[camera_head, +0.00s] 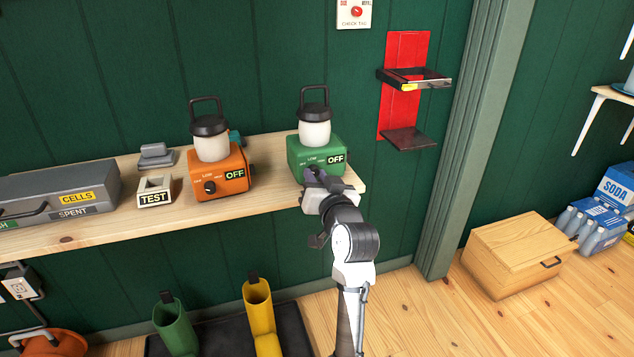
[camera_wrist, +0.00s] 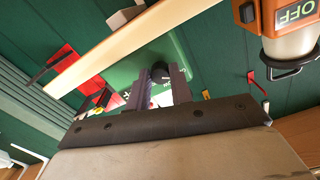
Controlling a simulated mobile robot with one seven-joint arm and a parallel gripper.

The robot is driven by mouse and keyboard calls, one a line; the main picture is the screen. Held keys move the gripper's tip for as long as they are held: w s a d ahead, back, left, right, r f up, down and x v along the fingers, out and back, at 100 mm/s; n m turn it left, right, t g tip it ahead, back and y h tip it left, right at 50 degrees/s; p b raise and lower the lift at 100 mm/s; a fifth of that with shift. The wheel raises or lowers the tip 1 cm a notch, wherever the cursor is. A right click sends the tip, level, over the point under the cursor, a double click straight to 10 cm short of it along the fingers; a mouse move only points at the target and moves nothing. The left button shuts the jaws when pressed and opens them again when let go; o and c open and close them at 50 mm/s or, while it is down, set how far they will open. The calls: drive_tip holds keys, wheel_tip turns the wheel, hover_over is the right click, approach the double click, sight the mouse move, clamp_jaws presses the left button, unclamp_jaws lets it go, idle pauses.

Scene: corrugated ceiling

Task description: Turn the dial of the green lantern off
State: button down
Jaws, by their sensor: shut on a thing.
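The green lantern (camera_head: 305,152) stands upright on the wooden shelf near its right end, with a black handle and white globe. Its front shows a LOW marking and an OFF label (camera_head: 336,159). My gripper (camera_head: 314,178) is at the lantern's front and covers its dial in the head view. In the wrist view, my gripper (camera_wrist: 160,88) has its two fingers on either side of the dark round dial (camera_wrist: 159,73), closed on it. The green body (camera_wrist: 125,72) lies behind the fingers. The dial's pointer direction is hidden.
An orange lantern (camera_head: 232,182), also labelled OFF, stands left of the green one on the shelf (camera_head: 272,160). A TEST block (camera_head: 154,198) and a grey CELLS/SPENT box (camera_head: 50,190) are farther left. A red wall bracket (camera_head: 390,118) hangs to the right.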

idle(0.4)
drive_tip(key=c, duration=1.2)
unclamp_jaws()
drive_tip(key=shift+c, duration=0.2)
drive_tip(key=b+v, duration=0.2)
drive_tip(key=v, duration=1.1)
drive_tip(key=shift+s, duration=0.35)
drive_tip(key=shift+d, duration=0.1)
